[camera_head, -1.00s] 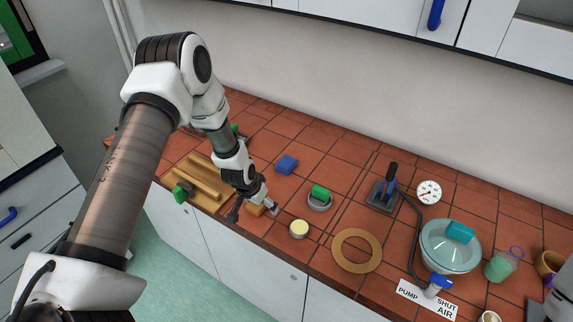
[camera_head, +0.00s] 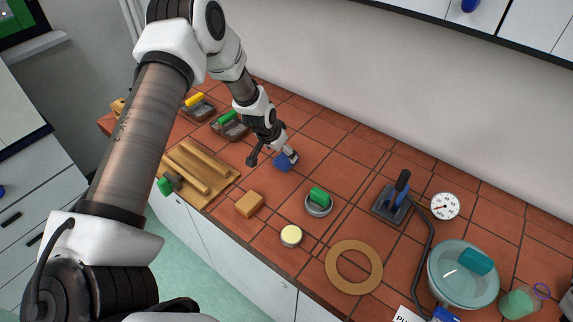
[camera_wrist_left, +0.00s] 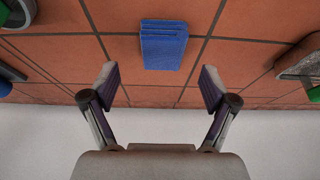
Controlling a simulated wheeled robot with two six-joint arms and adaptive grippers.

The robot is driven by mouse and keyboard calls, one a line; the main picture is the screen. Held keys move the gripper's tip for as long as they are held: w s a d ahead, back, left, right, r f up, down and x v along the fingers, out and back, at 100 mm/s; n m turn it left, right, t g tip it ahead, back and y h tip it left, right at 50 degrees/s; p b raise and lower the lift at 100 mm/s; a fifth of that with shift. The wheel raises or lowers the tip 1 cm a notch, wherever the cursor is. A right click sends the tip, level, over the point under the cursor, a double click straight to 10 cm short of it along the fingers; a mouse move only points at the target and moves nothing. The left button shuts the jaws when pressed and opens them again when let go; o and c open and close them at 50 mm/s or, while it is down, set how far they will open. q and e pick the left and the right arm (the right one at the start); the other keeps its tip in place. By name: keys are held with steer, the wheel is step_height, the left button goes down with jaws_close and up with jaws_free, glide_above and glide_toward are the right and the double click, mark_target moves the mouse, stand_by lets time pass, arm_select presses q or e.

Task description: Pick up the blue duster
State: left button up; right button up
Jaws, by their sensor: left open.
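The blue duster (camera_head: 281,163) is a small blue block on the red tiled bench. In the left wrist view the duster (camera_wrist_left: 163,45) lies ahead of the fingertips, centred between them. My left gripper (camera_head: 272,160) is open and is close to the duster, partly in front of it in the head view. In the left wrist view the open fingers (camera_wrist_left: 161,88) are spread apart with nothing between them. My right gripper is not in view.
A tan block (camera_head: 249,204), a yellow-topped tin (camera_head: 291,236) and a green block in a grey dish (camera_head: 319,200) stand nearby. A wooden board with bars (camera_head: 220,183) lies left. A glass bowl (camera_head: 463,290) and a pump (camera_head: 394,203) are right.

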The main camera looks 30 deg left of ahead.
mark_target(285, 158)
arm_select(q)
steer(key=b+x, duration=0.4)
steer(key=x, duration=0.2)
steer(key=shift+w+a, duration=0.15)
steer(key=shift+w, duration=0.3)
steer(key=shift+s+r, duration=0.25)
steer(key=shift+r, duration=0.05)
steer(key=shift+s+r, duration=0.1)
steer(key=shift+c, duration=1.4)
steer(key=c, duration=0.8)
